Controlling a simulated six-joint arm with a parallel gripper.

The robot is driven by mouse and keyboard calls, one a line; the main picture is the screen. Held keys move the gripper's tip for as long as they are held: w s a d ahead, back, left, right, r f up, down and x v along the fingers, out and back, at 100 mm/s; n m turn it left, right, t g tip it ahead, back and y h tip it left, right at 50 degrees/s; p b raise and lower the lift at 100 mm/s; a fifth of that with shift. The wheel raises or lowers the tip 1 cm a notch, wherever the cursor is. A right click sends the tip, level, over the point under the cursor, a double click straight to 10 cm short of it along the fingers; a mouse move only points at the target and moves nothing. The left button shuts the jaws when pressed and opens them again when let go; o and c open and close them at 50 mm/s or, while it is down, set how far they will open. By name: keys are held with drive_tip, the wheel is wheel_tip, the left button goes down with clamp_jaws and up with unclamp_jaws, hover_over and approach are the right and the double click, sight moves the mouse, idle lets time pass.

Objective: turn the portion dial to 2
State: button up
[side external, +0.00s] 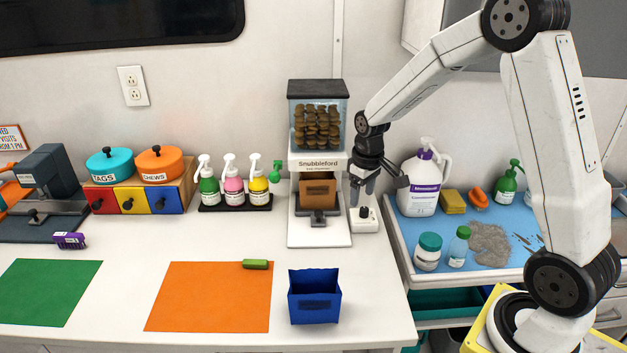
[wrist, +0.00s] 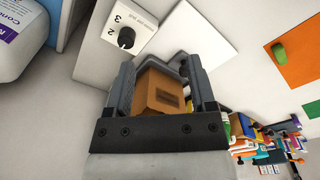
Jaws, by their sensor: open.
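The portion dial is a black knob (wrist: 126,37) on a white panel (wrist: 146,22) in the wrist view. The numbers 3 and 2 are readable beside it; I cannot tell where the knob points. My gripper (side external: 363,192) is open, pointing down above the white box. In the wrist view its fingers (wrist: 162,65) are spread, apart from the knob. The dispenser's brown bin (wrist: 160,92) shows beyond them, not gripped.
The blue tray (side external: 408,262) with a jug (side external: 424,180) and bottles lies close right. Pump bottles (side external: 233,190) stand left of the dispenser. A blue bin (side external: 314,296) and orange mat (side external: 205,300) lie in front. The counter before the dial is clear.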

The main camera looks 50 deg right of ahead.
hover_over(364, 208)
drive_tip(key=shift+f+g, duration=0.3)
drive_tip(key=shift+f, duration=0.25)
drive_tip(key=shift+f, duration=0.1)
drive_tip(key=shift+f, duration=3.8)
clamp_jaws()
